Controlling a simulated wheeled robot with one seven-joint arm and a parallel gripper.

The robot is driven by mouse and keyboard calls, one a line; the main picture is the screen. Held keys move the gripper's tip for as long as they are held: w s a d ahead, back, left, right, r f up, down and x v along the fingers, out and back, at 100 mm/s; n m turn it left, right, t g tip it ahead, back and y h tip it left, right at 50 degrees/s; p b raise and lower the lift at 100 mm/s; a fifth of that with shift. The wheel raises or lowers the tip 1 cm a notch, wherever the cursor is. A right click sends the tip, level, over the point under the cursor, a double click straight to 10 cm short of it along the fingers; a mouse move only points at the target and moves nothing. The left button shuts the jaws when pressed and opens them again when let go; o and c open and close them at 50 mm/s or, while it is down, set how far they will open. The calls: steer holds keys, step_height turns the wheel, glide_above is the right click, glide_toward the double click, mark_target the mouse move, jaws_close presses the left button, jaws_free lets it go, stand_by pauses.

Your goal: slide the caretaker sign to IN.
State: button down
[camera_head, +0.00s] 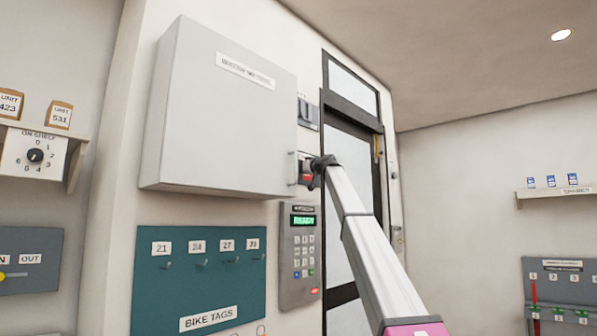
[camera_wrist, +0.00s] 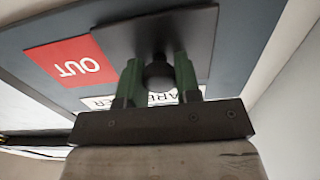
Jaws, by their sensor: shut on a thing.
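The caretaker sign (camera_wrist: 45,30) is a blue-grey board close up in the wrist view, where it appears rotated. It has a red OUT label (camera_wrist: 70,62) uncovered and a white label, partly hidden, with letters like "CARE". A dark square sliding plate (camera_wrist: 200,35) with a round dark knob (camera_wrist: 158,74) sits beside the OUT label. My gripper (camera_wrist: 158,80) is shut on the knob, one green finger on each side. No IN label shows there. In the head view my gripper (camera_head: 317,170) is at the sign's red patch (camera_head: 306,178), right of the grey cabinet.
A large grey cabinet (camera_head: 220,120) projects from the wall just left of my gripper. A keypad (camera_head: 300,255) is below, and a teal bike tags board (camera_head: 200,275) is lower left. A dark-framed door (camera_head: 345,150) is behind my arm. Another IN/OUT board (camera_head: 30,262) is at far left.

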steer(key=w+d, duration=0.6)
steer(key=w, duration=0.2)
steer(key=shift+w+d, duration=0.2)
steer(key=shift+d, duration=0.05)
steer(key=c, duration=0.8)
jaws_free()
steer(key=shift+d, duration=0.1)
steer(key=v, duration=1)
steer(key=shift+s+d, duration=0.25)
steer(key=shift+d, duration=0.05)
